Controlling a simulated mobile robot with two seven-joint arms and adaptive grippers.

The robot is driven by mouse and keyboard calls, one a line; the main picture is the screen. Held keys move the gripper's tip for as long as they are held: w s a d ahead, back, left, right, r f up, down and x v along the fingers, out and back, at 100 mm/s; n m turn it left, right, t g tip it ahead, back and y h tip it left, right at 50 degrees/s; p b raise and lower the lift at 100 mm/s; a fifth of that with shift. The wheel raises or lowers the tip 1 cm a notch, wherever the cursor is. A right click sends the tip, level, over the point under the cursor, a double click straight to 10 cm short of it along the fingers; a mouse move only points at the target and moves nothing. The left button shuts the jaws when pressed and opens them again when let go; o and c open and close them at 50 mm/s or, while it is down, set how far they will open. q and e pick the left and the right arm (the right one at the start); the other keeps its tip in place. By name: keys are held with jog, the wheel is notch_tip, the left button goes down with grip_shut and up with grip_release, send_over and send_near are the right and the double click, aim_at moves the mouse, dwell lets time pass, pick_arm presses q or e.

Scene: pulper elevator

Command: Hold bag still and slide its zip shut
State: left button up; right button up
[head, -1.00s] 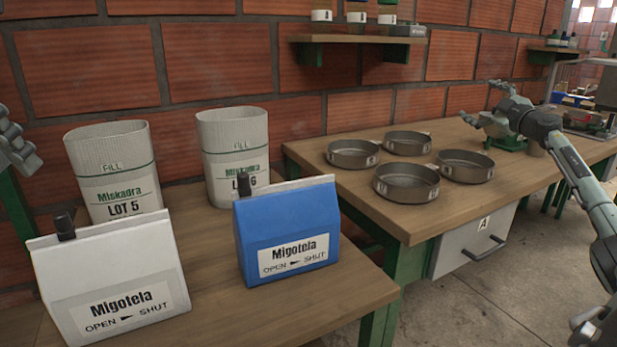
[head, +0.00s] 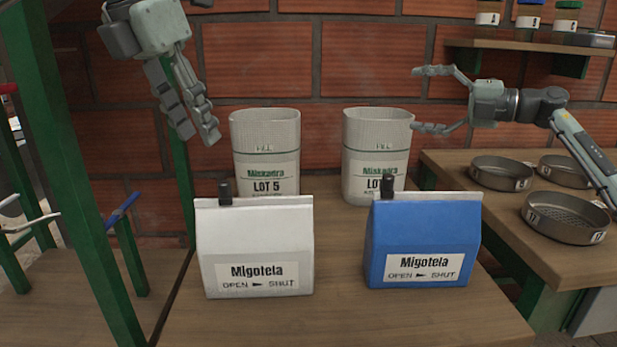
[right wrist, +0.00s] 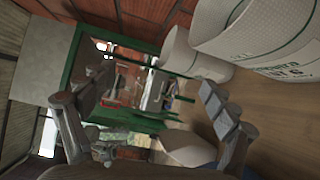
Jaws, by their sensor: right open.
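A white bag (head: 254,232) and a blue bag (head: 424,228) stand upright side by side on the wooden table. Each has a pale top strip with a black slider at its left end: the white bag's slider (head: 225,193) and the blue bag's slider (head: 388,188). Labels read "Migotela", with an arrow from OPEN to SHUT. My left gripper (head: 198,138) hangs fingers down, above and behind the white bag, empty, its fingers slightly apart. My right gripper (head: 416,100) is open and empty, above and behind the blue bag, pointing left. Its spread fingers (right wrist: 152,108) show in the right wrist view.
Two woven sacks, LOT 5 (head: 266,150) and LOT 6 (right wrist: 270,35), stand behind the bags. Round pans (head: 566,217) sit on the right-hand bench. A green post (head: 65,150) rises at left. A shelf (head: 530,56) holds small jars. The tabletop in front of the bags is clear.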

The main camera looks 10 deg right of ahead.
jog(key=s+a+n+g, duration=0.3)
jog(key=a+n+g, duration=0.4)
jog(key=a, duration=0.9)
jog(key=n+g+h, duration=0.4)
jog(key=n+h, duration=0.8)
jog(key=n, duration=0.3)
send_over(305, 221)
jog(key=w+a, duration=0.1)
jog(key=w, duration=0.1)
notch_tip(305, 221, down, 9)
jog(key=shift+w+r, duration=0.1)
jog(key=shift+r, duration=0.1)
jog(key=shift+s+d+f+n+h, duration=0.2)
jog(key=shift+s+d+n+h, duration=0.05)
jog(key=shift+d+n+h, duration=0.4)
jog(key=shift+f, duration=3.85)
